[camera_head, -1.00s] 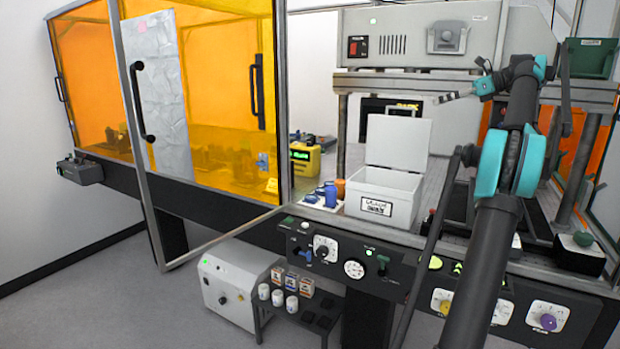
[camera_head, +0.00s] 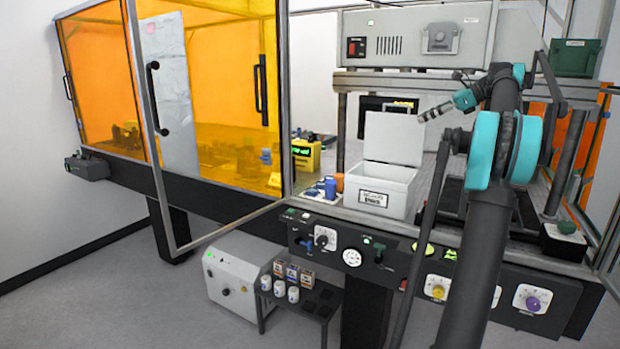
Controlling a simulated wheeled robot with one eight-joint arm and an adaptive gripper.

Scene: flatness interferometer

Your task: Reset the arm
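My arm (camera_head: 485,235) rises from the bottom right of the head view, with teal joints at its elbow. Its far part reaches forward and left past the elbow.
A white box (camera_head: 381,190) with its lid up stands on the bench. An orange-panelled enclosure (camera_head: 215,80) fills the left, with a framed door. A control panel (camera_head: 390,262) runs along the bench front. A low shelf (camera_head: 297,305) with jars stands below; floor at left is clear.

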